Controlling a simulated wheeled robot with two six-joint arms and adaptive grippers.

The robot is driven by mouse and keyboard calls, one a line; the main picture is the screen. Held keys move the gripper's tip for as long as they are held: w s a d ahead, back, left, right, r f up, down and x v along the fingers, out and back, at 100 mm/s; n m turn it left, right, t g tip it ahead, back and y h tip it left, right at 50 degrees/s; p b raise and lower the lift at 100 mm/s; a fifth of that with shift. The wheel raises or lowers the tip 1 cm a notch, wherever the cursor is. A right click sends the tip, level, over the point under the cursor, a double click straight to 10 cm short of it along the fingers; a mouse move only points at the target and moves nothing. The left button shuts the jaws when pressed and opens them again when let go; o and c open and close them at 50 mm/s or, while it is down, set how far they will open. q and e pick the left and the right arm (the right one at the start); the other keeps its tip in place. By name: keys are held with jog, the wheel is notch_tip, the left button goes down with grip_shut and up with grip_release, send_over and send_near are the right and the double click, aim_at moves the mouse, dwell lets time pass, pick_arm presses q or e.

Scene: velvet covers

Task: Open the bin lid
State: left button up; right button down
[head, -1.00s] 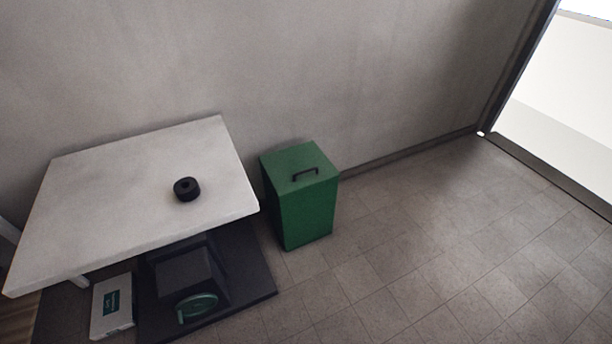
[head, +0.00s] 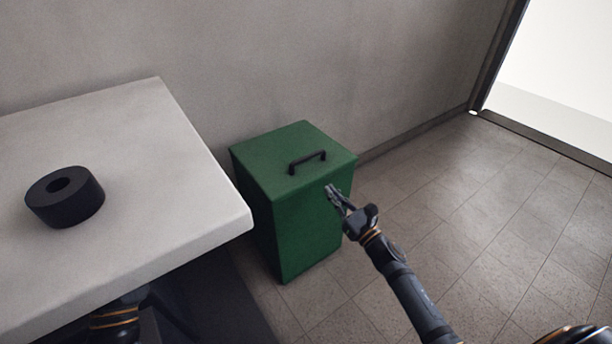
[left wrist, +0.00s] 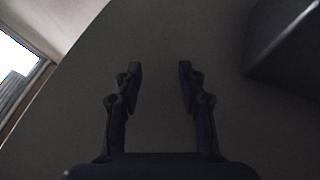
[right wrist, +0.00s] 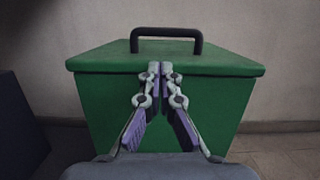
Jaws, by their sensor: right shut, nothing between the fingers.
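The green bin (head: 300,235) stands against the wall, right of the table. Its green lid (head: 268,155) lies flat and closed on top, with a black bar handle (head: 308,161) standing up from it. My right gripper (head: 331,190) is shut and empty at the bin's front right side, just below the lid's edge in the picture. In the right wrist view, the right gripper (right wrist: 160,70) points at the bin's front at lid-edge height, below the handle (right wrist: 166,34); I cannot tell whether it touches. My left gripper (left wrist: 158,70) is open and empty, in a dark area.
A white table (head: 120,130) with a black ring-shaped roll (head: 66,198) on it stands left of the bin. A dark box-like shape (left wrist: 290,50) shows at the left wrist view's right. Tiled floor (head: 440,200) right of the bin is clear.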

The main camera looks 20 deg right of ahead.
aim_at(312, 175)
jog(key=x, duration=0.5)
jog(key=shift+w+r+p, duration=0.2)
jog(key=shift+w+p, duration=0.05)
jog(key=shift+p, duration=0.15)
jog(key=x, duration=0.3)
jog(key=shift+w+a, duration=0.15)
jog(key=shift+w, duration=0.1)
pick_arm(q)
jog(key=f+g, duration=0.1)
jog(key=f, duration=0.1)
jog(key=w+f+g, duration=0.1)
jog(key=f, duration=0.2)
jog(key=shift+w+f+g, duration=0.1)
jog(key=shift+f+g, duration=0.05)
jog(key=shift+g, duration=0.15)
pick_arm(e)
jog(key=shift+w+a, duration=0.1)
jog(key=shift+w, duration=0.3)
pick_arm(q)
jog(key=shift+y, duration=0.3)
pick_arm(e)
jog(key=shift+r, duration=0.1)
